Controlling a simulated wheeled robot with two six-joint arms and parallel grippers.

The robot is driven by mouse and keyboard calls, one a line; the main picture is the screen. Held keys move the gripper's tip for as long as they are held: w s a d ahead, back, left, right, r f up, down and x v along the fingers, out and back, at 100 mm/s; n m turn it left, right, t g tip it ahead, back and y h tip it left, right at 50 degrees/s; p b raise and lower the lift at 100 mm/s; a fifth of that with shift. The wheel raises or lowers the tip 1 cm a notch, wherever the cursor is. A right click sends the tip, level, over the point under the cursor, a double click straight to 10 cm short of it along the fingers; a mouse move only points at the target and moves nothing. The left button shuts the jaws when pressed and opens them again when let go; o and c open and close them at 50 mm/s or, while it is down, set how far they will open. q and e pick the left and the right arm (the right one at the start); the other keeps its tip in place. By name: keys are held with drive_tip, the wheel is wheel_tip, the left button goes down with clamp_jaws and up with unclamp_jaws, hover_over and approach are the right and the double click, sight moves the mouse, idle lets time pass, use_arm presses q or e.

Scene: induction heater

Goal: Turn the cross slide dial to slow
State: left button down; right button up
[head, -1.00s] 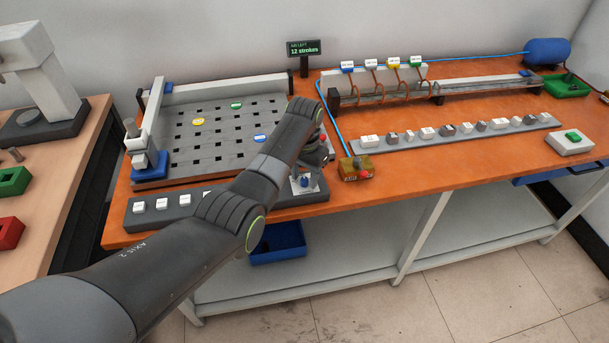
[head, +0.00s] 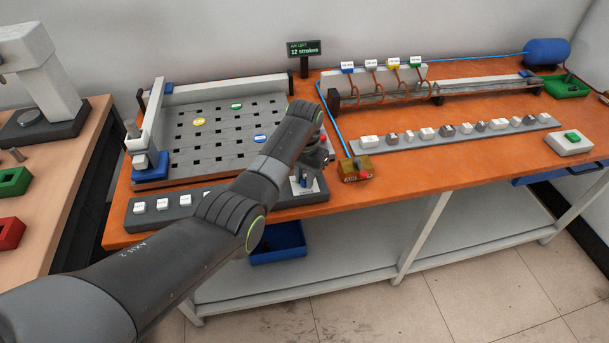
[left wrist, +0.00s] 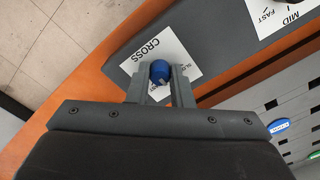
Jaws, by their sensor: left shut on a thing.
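The cross slide dial is a small blue knob (left wrist: 160,71) on a white card (left wrist: 142,55) marked CROSS in the left wrist view. Part of a smaller word shows at the card's edge, partly covered by a finger. My left gripper (left wrist: 160,76) has one finger on each side of the knob and is shut on it. A pale mark shows on the knob, but I cannot tell which setting it points to. In the head view my left gripper (head: 306,181) is over the card at the right end of the grey control panel (head: 128,216), and the knob is mostly hidden.
A second card (left wrist: 272,12) with FAST and MID shows beside it in the left wrist view. A slotted plate with coloured discs (head: 205,158) lies behind the panel. A brass-coloured block (head: 350,172) stands just right of the gripper. A sign (head: 304,48) reads 12 strokes.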

use_arm(q)
drive_tip(key=shift+r+n+p, duration=0.2)
drive_tip(key=shift+n+p, duration=0.5)
drive_tip(key=shift+n, duration=0.2)
drive_tip(key=n+p, duration=0.1)
drive_tip(key=n, duration=0.1)
drive_tip(key=shift+n, duration=0.3)
drive_tip(key=n+p, duration=0.1)
drive_tip(key=n, duration=0.2)
drive_tip(key=shift+w+n+p, duration=0.1)
drive_tip(key=shift+n+p, duration=0.2)
drive_tip(key=shift+p, duration=0.05)
drive_tip(key=shift+f+n+p, duration=0.1)
drive_tip(key=shift+n+p, duration=0.2)
drive_tip(key=shift+n, duration=1.5)
drive_tip(key=c, duration=1.3)
unclamp_jaws()
